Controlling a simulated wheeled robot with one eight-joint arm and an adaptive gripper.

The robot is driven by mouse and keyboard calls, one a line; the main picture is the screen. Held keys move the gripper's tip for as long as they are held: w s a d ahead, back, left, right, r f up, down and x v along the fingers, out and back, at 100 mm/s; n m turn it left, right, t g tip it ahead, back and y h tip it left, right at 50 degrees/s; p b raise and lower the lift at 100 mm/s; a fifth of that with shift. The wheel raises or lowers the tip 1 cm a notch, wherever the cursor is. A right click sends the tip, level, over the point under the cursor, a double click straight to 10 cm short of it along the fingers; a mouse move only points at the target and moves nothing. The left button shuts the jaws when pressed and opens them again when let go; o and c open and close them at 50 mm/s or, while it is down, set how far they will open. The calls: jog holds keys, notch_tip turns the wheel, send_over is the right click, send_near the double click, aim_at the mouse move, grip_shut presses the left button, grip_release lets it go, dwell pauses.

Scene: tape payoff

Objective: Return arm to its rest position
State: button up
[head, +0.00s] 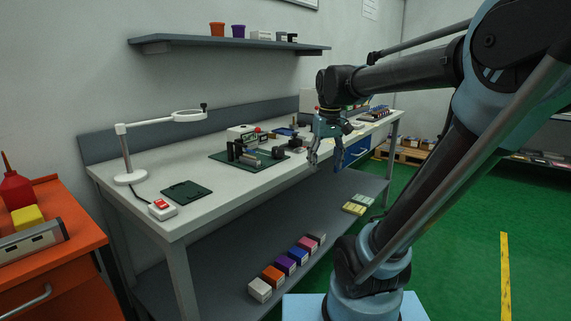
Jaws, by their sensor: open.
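My gripper (324,157) hangs from the end of my arm with its fingers pointing down. Its two fingers are apart and nothing shows between them. It is in front of the front edge of the white workbench (225,197), right of the middle of the picture. My arm reaches in from the right and is bent at the elbow. A dark green mat (224,158) with a small black and metal fixture (248,152) lies on the bench, left of my gripper and apart from it.
A magnifier lamp (130,178), a red-button box (162,209) and a dark pad (187,191) are on the bench's left. Several coloured boxes (285,265) sit on the lower shelf (225,262). An orange cabinet (70,240) stands at left. Green floor (455,270) is open at right.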

jog(key=s+d+f+m, duration=0.1)
jog(key=s+d+f, duration=0.2)
jog(key=s+f, duration=0.4)
jog(key=s+d+f+m+t, duration=0.1)
jog(key=s+d+f+m, duration=0.1)
jog(key=s+f, duration=0.5)
notch_tip(320, 180, down, 4)
jog(key=shift+s+d+r, duration=0.15)
jog(key=shift+s+d, duration=0.1)
jog(key=shift+d, duration=0.45)
jog(key=shift+w+f, duration=0.2)
jog(key=shift+w, duration=0.25)
